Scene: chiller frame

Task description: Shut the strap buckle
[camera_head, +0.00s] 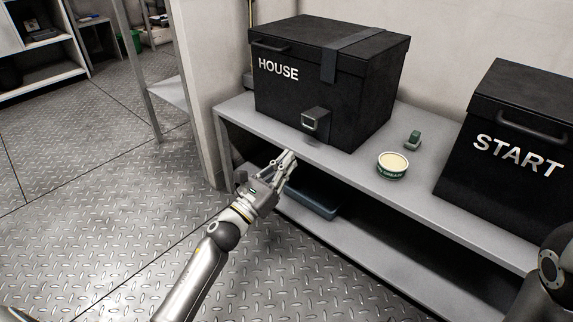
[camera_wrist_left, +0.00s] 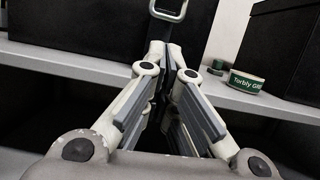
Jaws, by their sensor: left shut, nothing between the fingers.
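The black HOUSE box (camera_head: 305,95) stands on the grey shelf with its lid down. A dark strap (camera_head: 343,55) crosses the lid and hangs a little over the front. Below it, apart from the strap end, the metal-framed buckle (camera_head: 316,121) sits low on the box front and sticks out. In the left wrist view the buckle's metal loop (camera_wrist_left: 168,9) shows at the top edge, beyond the fingertips. My left gripper (camera_head: 290,157) is shut and empty, in front of the shelf edge, below and left of the buckle, not touching it. My right gripper is out of view.
On the shelf (camera_head: 345,165) stand a green-and-cream tin (camera_head: 393,165), a small green object (camera_head: 413,139) and the black START box (camera_head: 510,150) at right. A blue-grey tray (camera_head: 314,198) lies on the lower shelf. The floor at left is clear.

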